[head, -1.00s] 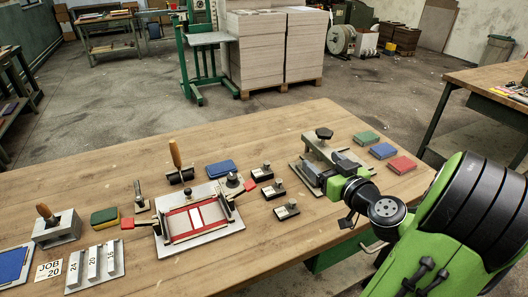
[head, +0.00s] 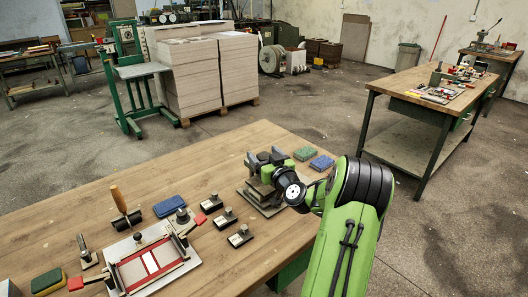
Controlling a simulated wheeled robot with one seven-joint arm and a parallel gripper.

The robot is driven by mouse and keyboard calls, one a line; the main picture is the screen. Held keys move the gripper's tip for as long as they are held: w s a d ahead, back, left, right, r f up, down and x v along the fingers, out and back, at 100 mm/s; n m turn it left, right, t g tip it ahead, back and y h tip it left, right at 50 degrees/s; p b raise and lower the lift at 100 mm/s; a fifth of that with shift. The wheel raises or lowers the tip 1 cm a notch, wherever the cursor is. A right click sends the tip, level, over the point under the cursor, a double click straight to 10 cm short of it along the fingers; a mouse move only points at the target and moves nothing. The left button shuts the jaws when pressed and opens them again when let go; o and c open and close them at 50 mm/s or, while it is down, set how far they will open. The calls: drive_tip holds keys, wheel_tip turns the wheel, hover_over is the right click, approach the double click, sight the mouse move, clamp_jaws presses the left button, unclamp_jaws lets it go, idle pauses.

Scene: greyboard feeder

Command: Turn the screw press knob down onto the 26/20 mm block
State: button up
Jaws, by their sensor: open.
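The screw press stands near the right end of the wooden bench. Its base plate (head: 262,204) shows below my gripper, but much of its frame is hidden by my gripper and wrist. My gripper (head: 265,157) is open over the top of the press, its two grey fingers pointing up and away in the head view. A dark shape between the fingers looks like the press knob (head: 264,157); I cannot tell whether the fingers touch it. Three small dark blocks with metal knobs, one of them the front block (head: 240,236), stand left of the press. I cannot read their labels or see any block under the screw.
A red-framed jig (head: 150,264), a wooden-handled roller (head: 126,208) and a blue pad (head: 169,206) lie to the left.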

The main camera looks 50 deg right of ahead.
drive_tip(key=shift+w+d, duration=0.1)
drive_tip(key=shift+w, duration=0.1)
drive_tip(key=c, duration=1)
